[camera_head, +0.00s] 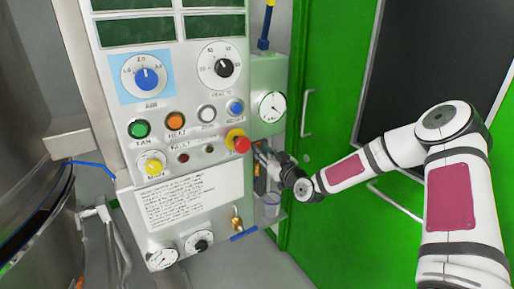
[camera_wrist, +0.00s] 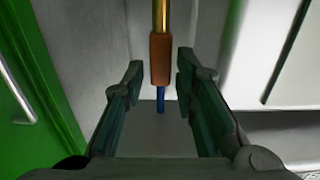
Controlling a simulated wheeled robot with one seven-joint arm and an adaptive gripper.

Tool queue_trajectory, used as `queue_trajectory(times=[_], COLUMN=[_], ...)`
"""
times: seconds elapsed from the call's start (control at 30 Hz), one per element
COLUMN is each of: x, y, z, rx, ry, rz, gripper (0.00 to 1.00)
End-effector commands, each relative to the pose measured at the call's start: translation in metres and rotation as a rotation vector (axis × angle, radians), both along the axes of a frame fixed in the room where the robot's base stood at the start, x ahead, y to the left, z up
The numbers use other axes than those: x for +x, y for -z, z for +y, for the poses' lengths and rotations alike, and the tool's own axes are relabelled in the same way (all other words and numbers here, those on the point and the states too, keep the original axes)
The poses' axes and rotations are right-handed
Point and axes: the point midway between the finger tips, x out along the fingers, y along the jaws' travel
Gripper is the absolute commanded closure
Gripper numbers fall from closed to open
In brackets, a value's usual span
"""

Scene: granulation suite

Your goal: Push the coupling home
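In the wrist view a brown sleeve-like coupling (camera_wrist: 161,60) sits on a brass-coloured stem (camera_wrist: 161,15), with a short blue tube (camera_wrist: 161,98) at its lower end. My gripper (camera_wrist: 159,78) is open, with one dark finger on each side of the coupling. A narrow gap shows on both sides, so neither finger seems to touch it. In the head view my gripper (camera_head: 262,158) is at the right side of the control panel, below the round gauge (camera_head: 272,107). Its fingers are small there and the coupling between them cannot be made out clearly.
The control panel (camera_head: 190,195) with knobs and buttons stands left of my gripper, its red button (camera_head: 242,145) close by. A brass valve (camera_head: 237,220) with a blue handle-like part is below. A green door (camera_head: 330,60) with a handle is at right. A steel vessel (camera_head: 30,150) stands at far left.

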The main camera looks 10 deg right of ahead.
Motion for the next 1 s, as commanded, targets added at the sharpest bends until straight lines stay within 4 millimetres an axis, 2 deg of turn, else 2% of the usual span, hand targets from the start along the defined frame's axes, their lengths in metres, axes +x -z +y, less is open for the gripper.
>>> queue_trajectory(times=[0.1, 0.23, 0.63, 0.67, 0.77, 1.0], x=[0.018, 0.031, 0.038, 0.038, 0.038, 0.038], y=[0.000, 0.000, 0.000, 0.000, 0.000, 0.001], z=[0.007, 0.011, 0.013, 0.013, 0.013, 0.013], rx=[0.002, 0.000, 0.000, 0.000, 0.000, 0.000], ry=[0.000, 0.000, 0.000, 0.000, 0.000, 0.000], rz=[-0.002, 0.000, 0.001, 0.001, 0.001, 0.001], gripper=[0.73, 0.73, 0.73, 0.76, 0.98, 1.00])
